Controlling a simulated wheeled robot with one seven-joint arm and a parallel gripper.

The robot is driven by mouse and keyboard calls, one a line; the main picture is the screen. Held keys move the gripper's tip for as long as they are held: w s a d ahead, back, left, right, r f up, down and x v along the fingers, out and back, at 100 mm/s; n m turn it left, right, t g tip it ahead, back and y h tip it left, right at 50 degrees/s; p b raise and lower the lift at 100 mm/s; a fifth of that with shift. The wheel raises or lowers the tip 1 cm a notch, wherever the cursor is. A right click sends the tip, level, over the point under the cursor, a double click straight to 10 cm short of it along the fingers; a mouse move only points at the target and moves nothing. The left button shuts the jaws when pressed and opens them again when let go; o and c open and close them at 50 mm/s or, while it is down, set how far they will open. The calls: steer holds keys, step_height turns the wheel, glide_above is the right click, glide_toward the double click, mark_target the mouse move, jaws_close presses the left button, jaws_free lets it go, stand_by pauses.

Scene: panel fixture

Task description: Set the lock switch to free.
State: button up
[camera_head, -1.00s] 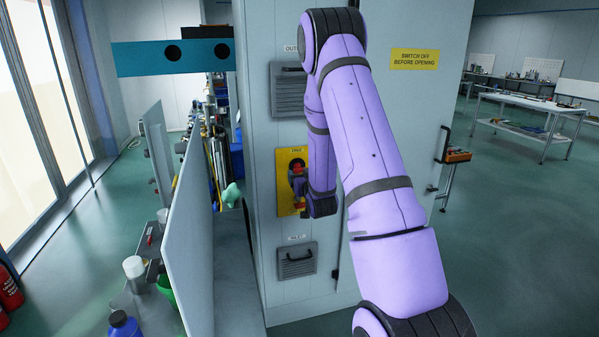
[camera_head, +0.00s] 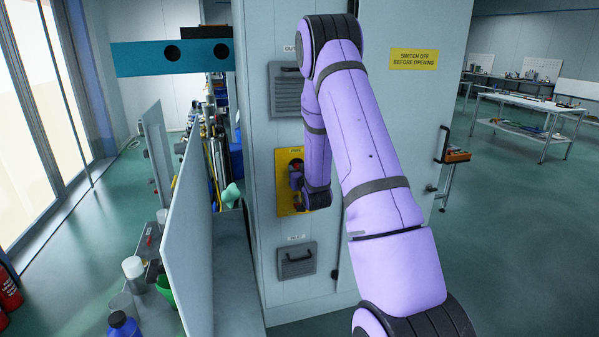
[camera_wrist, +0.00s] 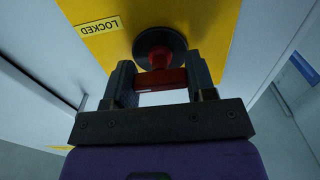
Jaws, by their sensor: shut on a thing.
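The lock switch is a red handle (camera_wrist: 160,78) on a round black base (camera_wrist: 160,45), mounted on a yellow plate (camera_head: 285,207) on the grey cabinet's narrow face. My gripper (camera_wrist: 161,72) is shut on the red handle, with one dark finger on each side of it. A label reading LOCKED (camera_wrist: 100,26) shows on the plate at the upper left of the wrist view. In the head view my arm and gripper (camera_head: 297,180) cover most of the switch. The small label at the plate's top is too small to read there.
A thin grey panel (camera_head: 190,240) stands out to the left. A blue beam (camera_head: 140,56) crosses at upper left. The floor right of the cabinet is open.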

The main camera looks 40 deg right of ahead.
steer(key=shift+n, duration=0.3)
steer(key=n, duration=0.3)
steer(key=shift+n, duration=0.3)
steer(key=n, duration=1)
steer(key=shift+n, duration=1.9)
steer(key=o, duration=0.9)
steer(key=shift+o, duration=0.2)
